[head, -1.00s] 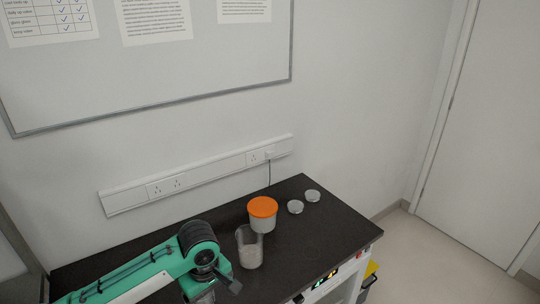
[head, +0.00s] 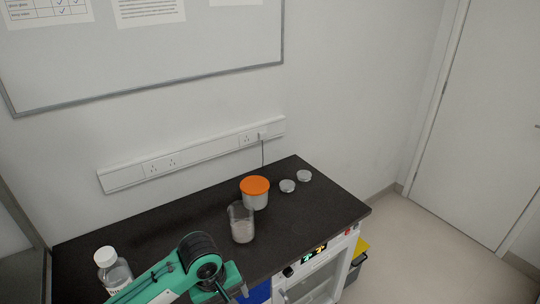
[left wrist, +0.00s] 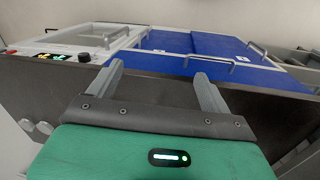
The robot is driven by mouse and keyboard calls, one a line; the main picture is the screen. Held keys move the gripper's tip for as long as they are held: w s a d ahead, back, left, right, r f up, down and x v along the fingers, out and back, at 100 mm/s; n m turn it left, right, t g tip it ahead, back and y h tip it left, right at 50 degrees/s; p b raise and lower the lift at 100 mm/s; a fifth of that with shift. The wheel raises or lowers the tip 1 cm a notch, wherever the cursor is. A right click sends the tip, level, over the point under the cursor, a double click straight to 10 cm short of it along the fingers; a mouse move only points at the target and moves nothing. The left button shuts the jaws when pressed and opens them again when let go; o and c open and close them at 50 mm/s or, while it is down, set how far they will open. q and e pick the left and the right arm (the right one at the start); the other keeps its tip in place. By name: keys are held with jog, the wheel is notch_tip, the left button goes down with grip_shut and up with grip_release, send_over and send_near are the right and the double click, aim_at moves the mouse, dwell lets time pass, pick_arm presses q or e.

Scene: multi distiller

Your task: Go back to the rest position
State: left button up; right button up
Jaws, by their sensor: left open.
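My left arm, green and black, comes in along the bottom of the head view. My left gripper shows in the left wrist view (left wrist: 161,82), with its two grey fingers apart and nothing between them. It faces the front of the bench, with blue drawers (left wrist: 200,48) and a white appliance (left wrist: 75,40) beyond. My right gripper is in neither view.
On the dark bench top (head: 150,228) stand a clear beaker (head: 241,224) with pale contents, a white tub with an orange lid (head: 255,192), two small silver-lidded dishes (head: 287,186) and a white-capped bottle (head: 107,266). Clear floor (head: 420,250) lies right.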

pick_arm(q)
jog(key=s+f+m+t+h, duration=0.2)
jog(key=s+f+m, duration=0.15)
jog(key=s, duration=0.35)
jog(key=s+a+f+m+t+y, duration=0.1)
jog(key=s+a+f+m+y, duration=0.2)
jog(key=s+a, duration=0.9)
notch_tip(320, 180, down, 30)
jog(key=m+g, duration=0.1)
jog(key=s+a+f, duration=0.1)
jog(key=s+f, duration=0.8)
jog(key=f, duration=0.1)
jog(key=s+a+f+g, duration=0.1)
jog(key=s+a+f, duration=0.1)
jog(key=s+f, duration=0.8)
jog(key=shift+s+a+g+y, duration=0.2)
jog(key=shift+a+g+y, duration=0.05)
jog(key=shift+g+y, duration=0.05)
jog(key=shift+m, duration=0.25)
